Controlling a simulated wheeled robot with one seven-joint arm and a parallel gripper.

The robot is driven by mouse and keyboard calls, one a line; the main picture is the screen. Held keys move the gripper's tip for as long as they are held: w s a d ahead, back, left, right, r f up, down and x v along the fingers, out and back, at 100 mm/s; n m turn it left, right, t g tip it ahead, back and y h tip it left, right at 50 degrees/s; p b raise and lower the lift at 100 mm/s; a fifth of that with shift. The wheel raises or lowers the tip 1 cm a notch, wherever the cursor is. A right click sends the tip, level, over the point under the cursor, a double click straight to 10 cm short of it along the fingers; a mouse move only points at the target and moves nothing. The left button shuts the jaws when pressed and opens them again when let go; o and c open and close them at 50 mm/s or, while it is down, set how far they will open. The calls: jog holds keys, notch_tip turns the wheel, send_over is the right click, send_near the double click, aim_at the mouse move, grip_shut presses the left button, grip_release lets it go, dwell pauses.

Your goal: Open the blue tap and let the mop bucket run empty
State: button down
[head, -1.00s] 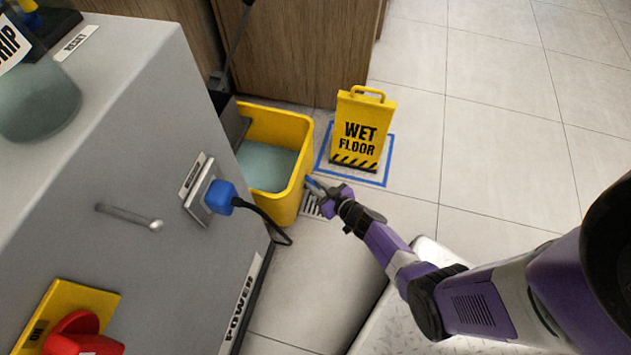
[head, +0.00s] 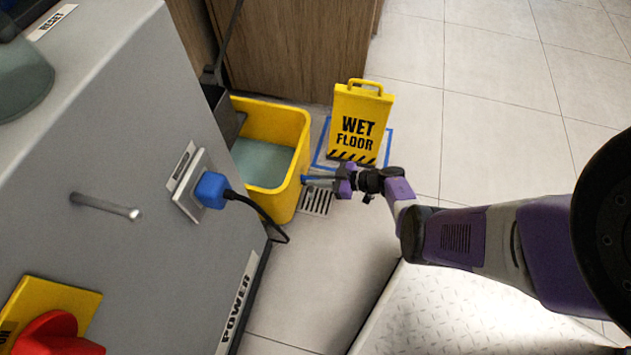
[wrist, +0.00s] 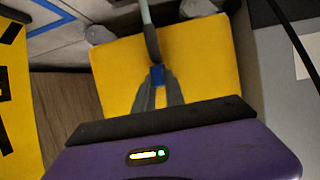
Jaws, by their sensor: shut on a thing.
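The yellow mop bucket (head: 281,201) stands on the floor beside the grey machine, with grey-blue water (head: 262,162) in it. The blue tap (head: 317,179) is on the bucket's right side, low over a floor drain (head: 317,203). My gripper (head: 337,181) is at the tap. In the wrist view, the fingers of my gripper (wrist: 158,82) are shut on the blue tap (wrist: 157,74) in front of the yellow bucket wall (wrist: 205,60). A pale grey-blue strip (wrist: 146,14) runs up from there; I cannot tell whether it is flowing water.
A yellow wet floor sign (head: 358,125) stands in a blue taped square behind my gripper. The grey machine (head: 115,150) is at the left, with a blue plug (head: 211,189) and a red knob (head: 55,335). Open tiled floor (head: 500,130) lies to the right.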

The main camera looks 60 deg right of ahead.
dwell(0.4)
jog(key=c, duration=1.7)
grip_release()
jog(key=p+v, duration=0.3)
jog(key=v, duration=0.4)
jog(key=shift+s+d, duration=0.2)
jog(key=shift+s, duration=0.1)
jog(key=shift+n, duration=0.3)
